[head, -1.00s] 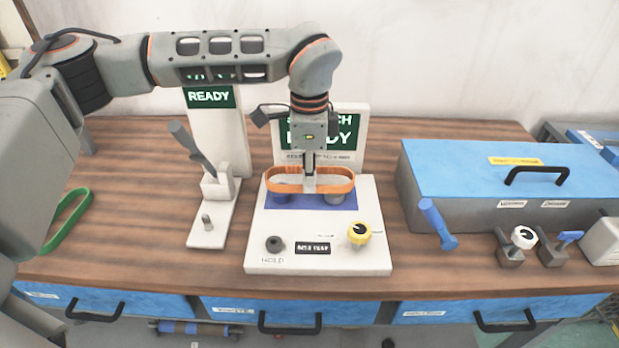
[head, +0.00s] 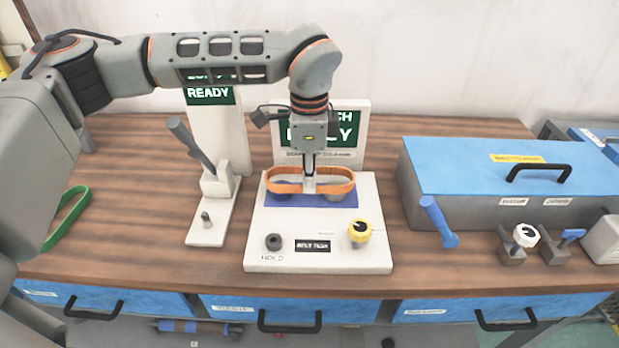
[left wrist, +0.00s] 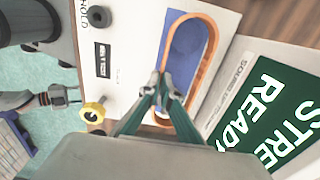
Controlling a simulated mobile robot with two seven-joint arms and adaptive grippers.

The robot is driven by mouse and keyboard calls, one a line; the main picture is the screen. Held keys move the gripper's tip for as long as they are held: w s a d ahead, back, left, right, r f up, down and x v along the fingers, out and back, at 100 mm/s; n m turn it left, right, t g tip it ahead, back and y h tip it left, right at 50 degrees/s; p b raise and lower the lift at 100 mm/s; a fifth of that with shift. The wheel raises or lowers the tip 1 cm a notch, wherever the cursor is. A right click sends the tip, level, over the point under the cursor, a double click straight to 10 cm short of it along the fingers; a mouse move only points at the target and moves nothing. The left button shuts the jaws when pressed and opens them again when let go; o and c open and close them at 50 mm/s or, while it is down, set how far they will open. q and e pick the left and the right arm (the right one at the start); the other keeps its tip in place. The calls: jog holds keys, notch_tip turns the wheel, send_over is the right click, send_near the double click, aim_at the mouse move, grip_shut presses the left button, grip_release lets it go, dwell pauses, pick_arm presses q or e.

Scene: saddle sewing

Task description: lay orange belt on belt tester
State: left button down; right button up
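The orange belt (head: 285,189) is an oval loop above the blue pad (head: 300,201) of the white belt tester (head: 345,255). Parts of two round posts show under and through it. I cannot tell whether the belt rests around them or hovers. In the left wrist view the fingertips (left wrist: 163,88) meet at the wall of the belt (left wrist: 208,70). What looks like my right gripper (left wrist: 58,97) shows small at the left of the wrist view, over the floor; its fingers are unclear.
The tester has a black knob (head: 273,242), a yellow knob (head: 359,233) and a green screen (head: 345,130) behind. A lever stand (head: 215,190) is to its left, a green belt (head: 68,220) farther left. A blue-lidded box (head: 460,170) and small tools stand right.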

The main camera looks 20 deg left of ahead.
pick_arm(q)
jog(key=shift+f+b, duration=0.85)
jog(key=shift+f, duration=0.9)
jog(key=c, duration=2.2)
grip_release()
notch_tip(320, 180, up, 12)
jog(key=shift+r, duration=0.1)
